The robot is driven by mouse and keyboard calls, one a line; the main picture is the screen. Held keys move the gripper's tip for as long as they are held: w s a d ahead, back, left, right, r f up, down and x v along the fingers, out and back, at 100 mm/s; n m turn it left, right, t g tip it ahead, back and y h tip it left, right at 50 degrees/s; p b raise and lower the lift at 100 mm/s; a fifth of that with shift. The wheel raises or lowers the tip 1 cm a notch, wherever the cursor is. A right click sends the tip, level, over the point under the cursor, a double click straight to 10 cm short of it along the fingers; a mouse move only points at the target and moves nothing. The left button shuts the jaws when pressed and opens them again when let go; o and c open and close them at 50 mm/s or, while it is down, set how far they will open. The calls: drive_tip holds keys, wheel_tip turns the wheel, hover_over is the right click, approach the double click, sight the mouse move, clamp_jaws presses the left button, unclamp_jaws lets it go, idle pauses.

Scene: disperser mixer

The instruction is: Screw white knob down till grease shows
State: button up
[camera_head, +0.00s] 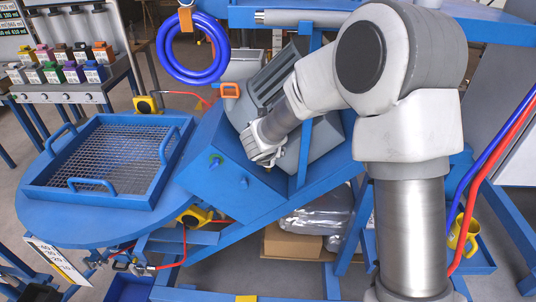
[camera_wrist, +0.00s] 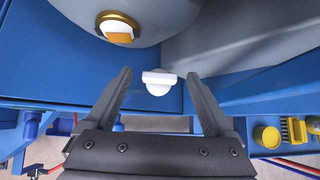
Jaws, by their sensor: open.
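The white knob (camera_wrist: 158,83) shows in the wrist view, on the blue housing (camera_wrist: 75,80) below a rounded grey body. It has a flat bar-like top over a rounded part. My gripper (camera_wrist: 158,74) is open, with one dark finger to each side of the knob. Clear gaps show between the knob and both fingers. In the head view my arm reaches down to the blue housing (camera_head: 225,170), and the wrist hides the knob and the fingers. No grease can be made out in either view.
A brass-rimmed cap with an orange centre (camera_wrist: 118,32) sits near the knob in the wrist view. The head view shows a blue mesh tray (camera_head: 75,201), a coiled blue hose (camera_head: 162,55), a grey motor (camera_head: 275,75) and a blue upright beam (camera_head: 305,150) close to my arm.

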drive_tip(key=shift+w+f, duration=0.25)
drive_tip(key=shift+c, duration=0.3)
drive_tip(key=c, duration=1.3)
drive_tip(key=m+h, duration=0.1)
drive_tip(key=m+h+p, duration=0.1)
drive_tip(key=shift+a+m+p, duration=0.25)
drive_tip(key=shift+m+p, duration=0.05)
drive_tip(key=shift+m, duration=0.1)
drive_tip(key=m+g+h+p, duration=0.1)
drive_tip(key=m, duration=0.1)
drive_tip(key=m+g+h+p, duration=0.1)
drive_tip(key=m+h, duration=0.1)
drive_tip(key=shift+w+a+m, duration=0.1)
drive_tip(key=shift+a+m, duration=0.05)
drive_tip(key=shift+m, duration=0.15)
drive_tip(key=m+g+h+p, duration=0.1)
drive_tip(key=m+g, duration=0.1)
drive_tip(key=m, duration=0.1)
drive_tip(key=m+g+h+p, duration=0.1)
drive_tip(key=m+g+h, duration=0.1)
drive_tip(key=m, duration=0.1)
drive_tip(key=shift+w+a, duration=0.1)
drive_tip(key=shift+w, duration=0.1)
